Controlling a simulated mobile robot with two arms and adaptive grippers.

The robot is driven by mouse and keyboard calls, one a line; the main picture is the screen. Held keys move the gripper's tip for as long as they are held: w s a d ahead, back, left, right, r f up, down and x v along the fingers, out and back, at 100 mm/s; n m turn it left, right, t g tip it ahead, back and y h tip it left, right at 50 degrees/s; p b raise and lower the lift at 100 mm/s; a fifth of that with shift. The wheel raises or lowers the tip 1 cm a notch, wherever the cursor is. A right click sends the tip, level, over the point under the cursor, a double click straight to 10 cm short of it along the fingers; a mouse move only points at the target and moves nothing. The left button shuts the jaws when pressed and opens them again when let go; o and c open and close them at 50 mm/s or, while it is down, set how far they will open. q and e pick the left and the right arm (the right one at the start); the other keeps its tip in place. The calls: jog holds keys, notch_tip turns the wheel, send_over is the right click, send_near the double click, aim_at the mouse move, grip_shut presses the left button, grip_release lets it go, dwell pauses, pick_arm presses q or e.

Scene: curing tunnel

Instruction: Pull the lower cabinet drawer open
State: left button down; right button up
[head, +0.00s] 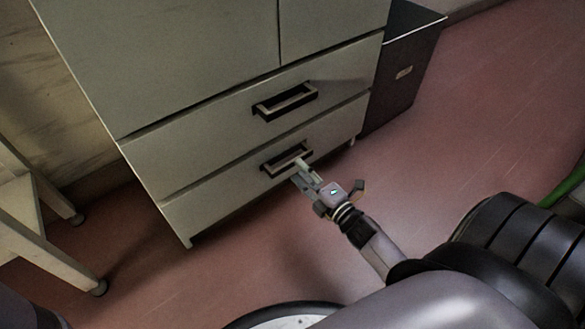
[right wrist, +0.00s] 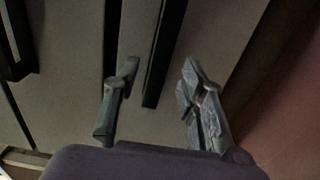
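The cabinet's lower drawer (head: 210,198) has a pale front and looks closed, roughly flush with the upper drawer (head: 190,133). Its handle (head: 277,164) is a pale bar in a dark frame. My right gripper (head: 302,172) is at the right part of this handle in the head view and hides a little of it. In the right wrist view the fingers (right wrist: 160,76) are spread apart, with the handle's dark edge (right wrist: 163,50) showing in the gap between them. I cannot tell whether they touch the bar. My left gripper is not in view.
A dark box-like unit (head: 404,72) stands against the cabinet's right side. A pale wooden stool or table frame (head: 35,225) stands at the left. The reddish floor (head: 230,270) in front of the drawers is clear except for my own arm and base.

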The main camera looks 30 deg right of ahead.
aim_at(294, 165)
jog(key=shift+w+a+b, duration=0.2)
jog(key=shift+w+b, duration=0.55)
jog(key=shift+w, duration=1.6)
grip_shut()
